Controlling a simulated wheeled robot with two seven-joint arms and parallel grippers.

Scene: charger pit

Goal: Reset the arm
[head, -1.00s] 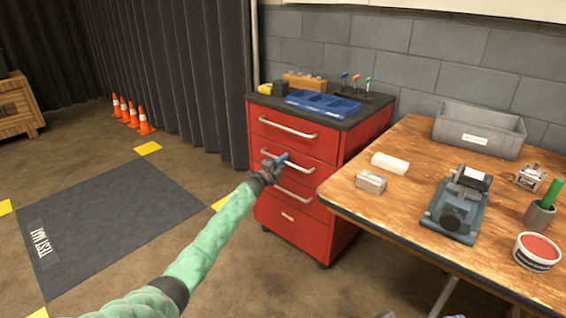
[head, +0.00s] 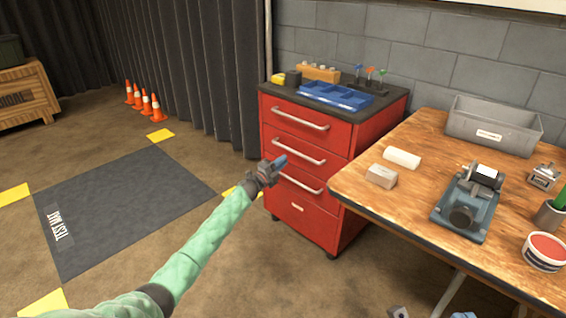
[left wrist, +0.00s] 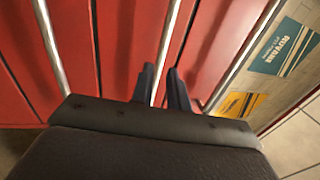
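My left arm reaches forward from the bottom left of the head view. Its gripper (head: 280,161) is in front of the red drawer cabinet (head: 352,165), overlapping the drawer fronts in the picture. In the left wrist view the two dark fingers (left wrist: 164,84) point at the red drawer fronts (left wrist: 115,45) and their silver handles. A narrow gap shows between the fingers, with nothing visible held. I cannot tell whether they touch the cabinet. My right gripper is not seen.
A wooden workbench (head: 385,208) with a grey bin (head: 490,137) and a blue-grey device (head: 463,213) stands at the right. Orange cones (head: 157,108) line the dark curtain. The dark test mat (head: 120,205) at the left is bare. Small partly cut-off objects show at the bottom edge.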

